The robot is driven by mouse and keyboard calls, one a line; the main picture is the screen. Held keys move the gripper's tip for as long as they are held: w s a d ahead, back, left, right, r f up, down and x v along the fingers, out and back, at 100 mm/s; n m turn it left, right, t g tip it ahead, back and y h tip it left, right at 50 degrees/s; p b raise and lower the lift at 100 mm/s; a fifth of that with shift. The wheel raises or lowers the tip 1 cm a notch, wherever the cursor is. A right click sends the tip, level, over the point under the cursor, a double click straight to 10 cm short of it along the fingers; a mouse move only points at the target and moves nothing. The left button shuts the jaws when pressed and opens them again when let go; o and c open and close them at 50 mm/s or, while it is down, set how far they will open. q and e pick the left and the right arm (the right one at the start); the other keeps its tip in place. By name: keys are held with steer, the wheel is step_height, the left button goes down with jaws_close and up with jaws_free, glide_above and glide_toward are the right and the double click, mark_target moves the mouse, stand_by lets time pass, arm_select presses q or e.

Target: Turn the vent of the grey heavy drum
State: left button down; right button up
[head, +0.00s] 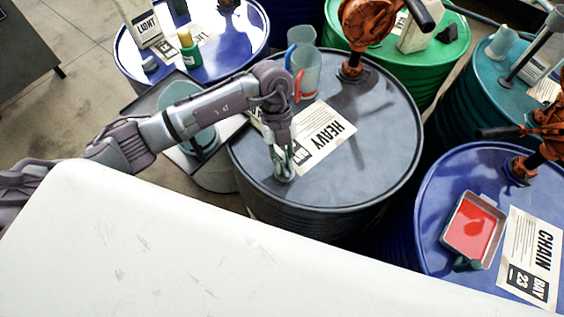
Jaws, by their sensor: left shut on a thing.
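The grey heavy drum (372,165) stands in the middle of the head view, with a paper label reading HEAVY (327,130) on its lid. My left gripper (283,172) reaches down from the left onto the near left part of the lid. It is shut on the vent, which sits near the rim and is mostly hidden by the fingers. The vent's turn position cannot be told. My right gripper is not in view.
An orange pump (365,30) stands at the drum's back, beside clear jugs (304,70). Blue, green and teal drums surround it. A blue drum at right holds a red-filled tray (472,228) and a CHAIN label (532,255). A white surface (150,250) fills the lower left.

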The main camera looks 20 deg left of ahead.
arm_select(q)
steer(key=m+b, duration=0.1)
steer(key=m, duration=0.1)
steer(key=m+y+b, duration=0.2)
steer(key=m+b, duration=0.1)
steer(key=shift+w+d+f+m+g, duration=0.15)
steer(key=shift+w+d+m+g, duration=0.05)
steer(key=shift+d+m+g, duration=0.1)
steer(key=m+y+b, duration=0.1)
steer(key=m+b, duration=0.2)
steer(key=shift+d, duration=0.2)
steer(key=shift+r+m+y, duration=0.2)
steer(key=shift+m+y, duration=0.1)
steer(key=shift+m, duration=0.1)
steer(key=shift+s, duration=0.1)
steer(key=c, duration=1.1)
jaws_free()
steer(key=v, duration=1.2)
